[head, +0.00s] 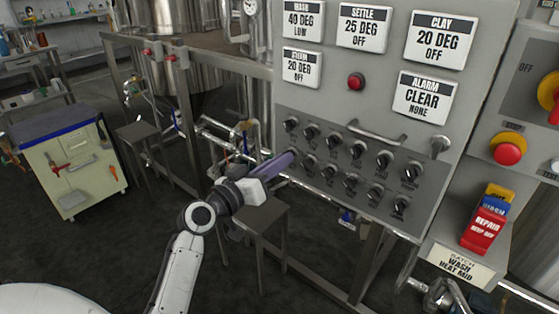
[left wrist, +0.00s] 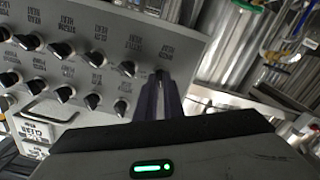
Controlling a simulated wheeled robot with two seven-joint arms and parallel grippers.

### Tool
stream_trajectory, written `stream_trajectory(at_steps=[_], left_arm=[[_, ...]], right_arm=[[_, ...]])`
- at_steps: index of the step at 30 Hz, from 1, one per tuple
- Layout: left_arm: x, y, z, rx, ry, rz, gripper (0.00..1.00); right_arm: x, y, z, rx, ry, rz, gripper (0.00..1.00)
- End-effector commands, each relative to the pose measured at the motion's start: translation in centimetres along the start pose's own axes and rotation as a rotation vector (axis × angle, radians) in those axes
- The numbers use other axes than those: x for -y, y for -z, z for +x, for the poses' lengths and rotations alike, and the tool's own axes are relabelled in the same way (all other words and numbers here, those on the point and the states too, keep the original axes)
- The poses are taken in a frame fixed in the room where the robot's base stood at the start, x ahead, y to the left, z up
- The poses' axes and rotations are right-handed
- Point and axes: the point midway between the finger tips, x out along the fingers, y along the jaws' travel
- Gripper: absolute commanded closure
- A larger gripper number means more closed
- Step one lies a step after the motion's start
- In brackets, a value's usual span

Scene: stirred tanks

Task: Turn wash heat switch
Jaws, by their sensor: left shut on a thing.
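The grey control panel (head: 355,105) carries rows of black rotary switches, also in the left wrist view (left wrist: 150,25). My left gripper (head: 290,156) is at the panel's lower left end. Its fingers (left wrist: 163,97) are shut on a switch at the end of a row, taken to be the wash heat switch; the fingers hide the knob, and its label is too small to read surely. The wash sign (head: 303,20) reads 40 DEG LOW. A batch card (head: 460,263) reads WASH HEAT MID. My right gripper is not in view.
A handle bar (head: 378,134) stands out above the switches. A red button (head: 356,81) sits higher, and a red stop button (head: 507,153) is on the right-hand box. A stool (head: 262,217) stands below the panel. A tool cabinet (head: 70,165) is at left.

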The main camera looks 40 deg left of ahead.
Motion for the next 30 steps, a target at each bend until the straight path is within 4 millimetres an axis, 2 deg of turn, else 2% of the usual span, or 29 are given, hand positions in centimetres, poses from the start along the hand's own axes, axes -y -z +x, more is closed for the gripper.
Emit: stream_trajectory(at_steps=[9,18,30], left_arm=[[-0.1,0.2,0.0,0.002,0.001,-0.239,1.00],[-0.1,0.2,0.0,0.000,0.001,-0.463,1.00],[0.0,0.1,0.0,-0.001,0.001,-0.614,1.00]], right_arm=[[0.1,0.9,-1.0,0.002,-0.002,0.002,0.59],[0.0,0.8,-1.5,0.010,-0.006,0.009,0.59],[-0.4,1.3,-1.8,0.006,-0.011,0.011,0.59]])
